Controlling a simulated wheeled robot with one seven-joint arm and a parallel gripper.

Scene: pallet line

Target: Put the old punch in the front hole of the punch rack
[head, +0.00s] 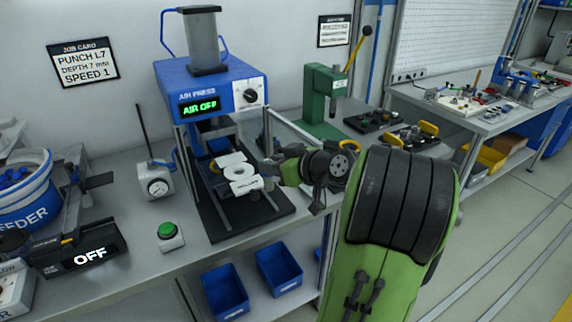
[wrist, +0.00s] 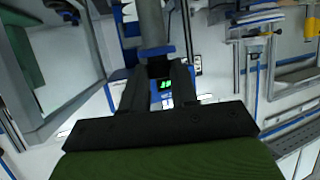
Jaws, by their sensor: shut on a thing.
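My gripper (head: 274,168) is at the right side of the blue air press (head: 211,88), near its work opening, pointing left. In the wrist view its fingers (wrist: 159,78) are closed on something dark. A grey cylinder with a blue band (wrist: 151,25) extends beyond the fingertips; it looks like the held old punch, though I cannot tell for certain. In the head view the held thing is too small to make out. The punch rack cannot be identified with certainty. White pieces (head: 238,173) lie in the press opening, left of my gripper.
A green hand press (head: 324,103) stands behind to the right. A black tray (head: 372,121) and a yellow-handled fixture (head: 414,137) are right of it. Blue bins (head: 278,270) are below the bench.

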